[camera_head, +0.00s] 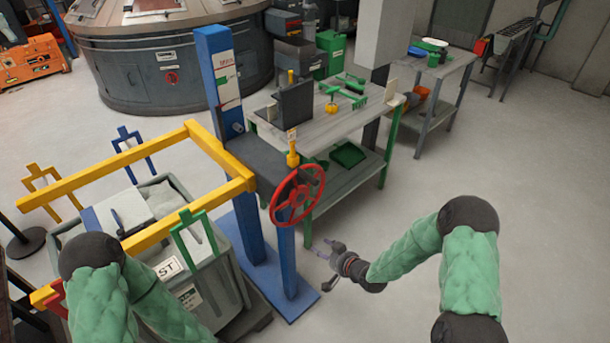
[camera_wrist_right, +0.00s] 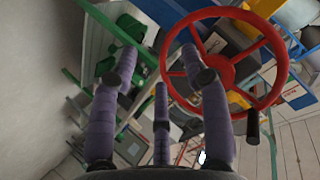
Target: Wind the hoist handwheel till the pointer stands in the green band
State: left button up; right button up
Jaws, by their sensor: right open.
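The red handwheel (camera_head: 297,194) is mounted on the dark housing of the blue hoist post (camera_head: 213,60). A pale scale plate (camera_head: 226,80) sits high on that post; its pointer and green band are too small to make out. My right gripper (camera_head: 330,250) is open and empty, low and to the right of the wheel, apart from it. In the right wrist view the red wheel rim (camera_wrist_right: 284,62) shows beyond the spread purple fingers (camera_wrist_right: 165,85), with a dark crank handle (camera_wrist_right: 252,126) on the rim. My left gripper is out of view; only its arm shows.
A yellow frame (camera_head: 150,232) over a grey bin (camera_head: 225,262) stands left of the wheel. A workbench (camera_head: 330,125) with green and yellow parts stands behind it. The blue base plate (camera_head: 300,300) lies on the floor. Floor to the right is clear.

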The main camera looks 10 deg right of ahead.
jog(key=w+d+r+n+t+y+p, duration=0.25)
jog(key=w+r, duration=0.25)
jog(key=r, duration=0.6)
jog(key=n+t+y, duration=0.2)
send_near(309, 178)
jog(key=x, duration=0.7)
jog(key=f+x, duration=0.1)
jog(key=x, duration=0.2)
jog(key=shift+w+d, duration=0.1)
jog(key=shift+w, duration=0.4)
grip_shut()
